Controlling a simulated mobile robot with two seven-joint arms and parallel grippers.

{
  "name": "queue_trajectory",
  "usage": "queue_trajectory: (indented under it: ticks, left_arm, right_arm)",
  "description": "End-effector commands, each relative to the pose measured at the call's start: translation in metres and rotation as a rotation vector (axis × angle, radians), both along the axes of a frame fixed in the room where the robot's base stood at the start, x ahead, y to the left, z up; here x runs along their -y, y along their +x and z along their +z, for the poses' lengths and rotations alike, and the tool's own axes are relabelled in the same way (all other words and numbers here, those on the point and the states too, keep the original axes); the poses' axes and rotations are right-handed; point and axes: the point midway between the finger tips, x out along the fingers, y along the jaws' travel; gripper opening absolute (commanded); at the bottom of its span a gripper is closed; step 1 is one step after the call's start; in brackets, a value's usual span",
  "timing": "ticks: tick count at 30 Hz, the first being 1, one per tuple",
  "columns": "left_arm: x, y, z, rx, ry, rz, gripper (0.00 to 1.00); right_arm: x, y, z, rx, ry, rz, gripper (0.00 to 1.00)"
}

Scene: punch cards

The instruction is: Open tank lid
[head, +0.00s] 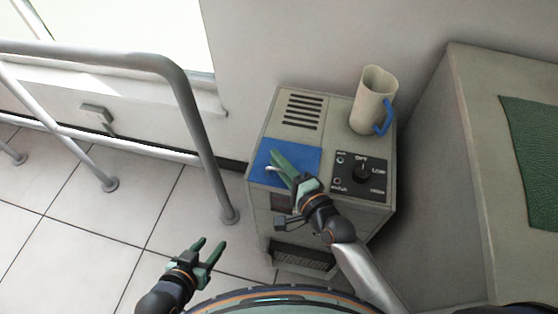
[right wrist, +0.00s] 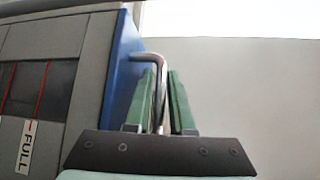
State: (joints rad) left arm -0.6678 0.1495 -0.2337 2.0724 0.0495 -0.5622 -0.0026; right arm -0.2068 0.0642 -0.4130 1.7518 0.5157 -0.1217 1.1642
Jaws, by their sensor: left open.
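The tank lid (head: 304,154) is a flat blue panel on top of the grey machine (head: 262,219), and it lies closed in the head view. Its blue face (right wrist: 121,62) also shows in the right wrist view, with a bent metal handle (right wrist: 148,57) standing out from it. My right gripper (head: 279,163) is over the lid. Its green fingers (right wrist: 164,100) are close together, one on each side of the handle, and look shut on it. My left gripper (head: 208,250) is open and empty, low over the floor, left of the machine.
A cream jug (head: 372,98) with a blue handle stands on the machine's back right. A black dial panel (head: 361,176) lies right of the lid. A metal railing (head: 195,130) stands at left. A large grey cabinet (head: 440,160) is close at right.

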Motion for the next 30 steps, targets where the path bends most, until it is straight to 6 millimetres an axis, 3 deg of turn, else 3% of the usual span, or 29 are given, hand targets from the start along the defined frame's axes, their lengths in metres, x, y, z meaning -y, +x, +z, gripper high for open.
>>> queue_trajectory:
  ticks: [5, 30]
  left_arm:
    - [-0.0001, 0.0004, 0.0002, 0.001, 0.0, 0.0, 0.5]
    - [0.0008, 0.0049, 0.0027, 0.012, -0.002, 0.0, 0.5]
  right_arm:
    - [0.0001, -0.0003, -0.0001, 0.0, 0.0, 0.0, 0.0]
    - [0.0003, -0.0006, -0.0003, 0.0, -0.001, 0.0, 0.0]
